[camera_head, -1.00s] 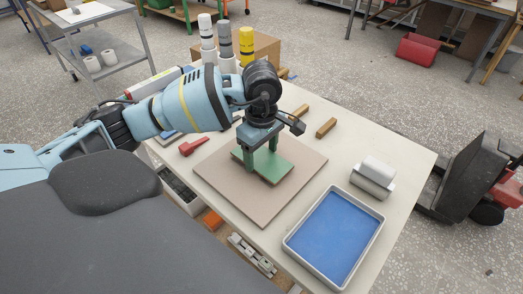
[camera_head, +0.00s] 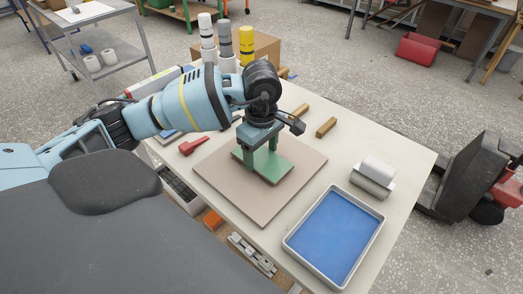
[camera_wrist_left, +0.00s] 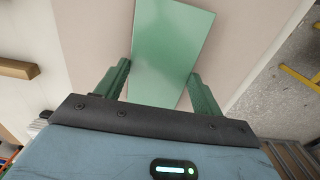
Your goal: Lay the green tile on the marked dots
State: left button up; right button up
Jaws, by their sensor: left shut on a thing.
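The green tile (camera_head: 274,170) is a flat rectangle over the middle of the beige-pink board (camera_head: 232,193). My left gripper (camera_head: 262,163) is shut on the tile, with one green finger at each long edge. The left wrist view shows the tile (camera_wrist_left: 172,50) between the two fingers (camera_wrist_left: 160,88), reaching out ahead of them. I cannot tell whether the tile touches the board or hangs just above it. No marked dots can be made out; the tile and gripper may cover them. My right gripper is not in view.
A tray with a blue bottom (camera_head: 335,238) and a grey-white roller-like block (camera_head: 373,176) stand right of the board. A red tool (camera_head: 193,145) lies to its left. Wooden blocks (camera_head: 326,127) and striped cylinders (camera_head: 246,45) are behind. The board around the tile is bare.

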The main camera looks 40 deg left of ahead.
aim_at(262, 158)
pick_arm(q)
jog(key=shift+f, duration=0.3)
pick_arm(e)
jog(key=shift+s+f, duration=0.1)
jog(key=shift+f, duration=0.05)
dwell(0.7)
pick_arm(q)
jog(key=o, duration=1.3)
jog(key=shift+r+p, duration=1.3)
jog(key=shift+r, duration=1.75)
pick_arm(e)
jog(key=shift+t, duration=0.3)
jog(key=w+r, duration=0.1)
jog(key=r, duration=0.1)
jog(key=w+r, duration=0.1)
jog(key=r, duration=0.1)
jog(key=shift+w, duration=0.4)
